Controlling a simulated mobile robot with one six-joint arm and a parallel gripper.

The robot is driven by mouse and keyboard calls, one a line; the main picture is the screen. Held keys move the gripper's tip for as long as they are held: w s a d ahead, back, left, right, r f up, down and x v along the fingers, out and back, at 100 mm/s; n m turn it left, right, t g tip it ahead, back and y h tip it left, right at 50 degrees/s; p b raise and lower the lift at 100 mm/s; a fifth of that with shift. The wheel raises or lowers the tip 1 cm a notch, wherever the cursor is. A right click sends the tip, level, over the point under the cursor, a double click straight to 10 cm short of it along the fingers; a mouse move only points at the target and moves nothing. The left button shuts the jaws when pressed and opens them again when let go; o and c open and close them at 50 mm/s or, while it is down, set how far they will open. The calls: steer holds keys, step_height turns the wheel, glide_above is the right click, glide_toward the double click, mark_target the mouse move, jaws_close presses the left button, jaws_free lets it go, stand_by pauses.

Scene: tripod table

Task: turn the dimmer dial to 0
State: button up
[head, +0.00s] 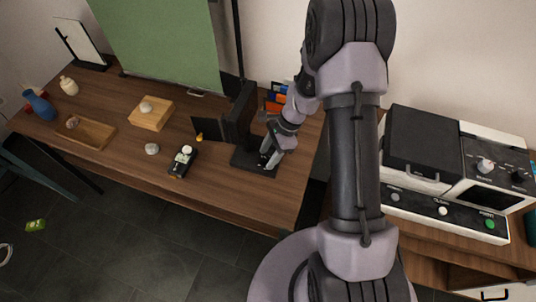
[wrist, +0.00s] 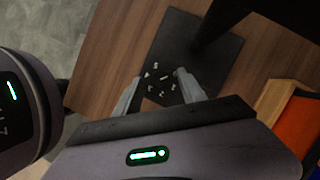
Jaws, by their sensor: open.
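A flat black base plate (head: 241,157) carries a dark upright stand (head: 238,118) near the table's right end. In the wrist view the plate (wrist: 222,55) bears a small ring of white marks, which looks like the scale of the dimmer dial (wrist: 161,85). The dial is dark on dark, and its pointer and setting cannot be read. My gripper (head: 266,163) is over the plate, pointing down. In the wrist view its two fingers (wrist: 158,82) are apart, one on each side of the marks. Whether they touch the dial cannot be told.
The dark stand rises close beside my gripper, and colourful upright items (head: 275,101) stand behind it. A black handheld device (head: 178,168) and a grey stone (head: 152,149) lie to the left. A machine with knobs (head: 420,140) stands at the right. The table's front edge is near.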

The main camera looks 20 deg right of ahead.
steer(key=p+v, duration=0.5)
steer(key=v, duration=1.2)
steer(key=shift+p, duration=0.35)
steer(key=shift+w, duration=0.1)
steer(key=s+a+r+n+t+h+b, duration=0.1)
steer(key=s+a+r+n, duration=0.2)
steer(key=r, duration=0.4)
steer(key=s+a+r+n+t+h+b, duration=0.1)
steer(key=s+a+r+n+b, duration=0.2)
steer(key=r, duration=0.4)
steer(key=s+a+r+n+t, duration=0.2)
steer(key=s+n, duration=0.1)
steer(key=s, duration=0.4)
steer(key=s+a+r+n+t, duration=0.1)
steer(key=s+a+r+n, duration=0.1)
steer(key=s, duration=0.5)
steer(key=a+n, duration=0.1)
steer(key=n, duration=0.1)
steer(key=shift+a+r+n+t+h, duration=0.3)
steer(key=shift+r+t, duration=0.05)
steer(key=shift+t, duration=0.05)
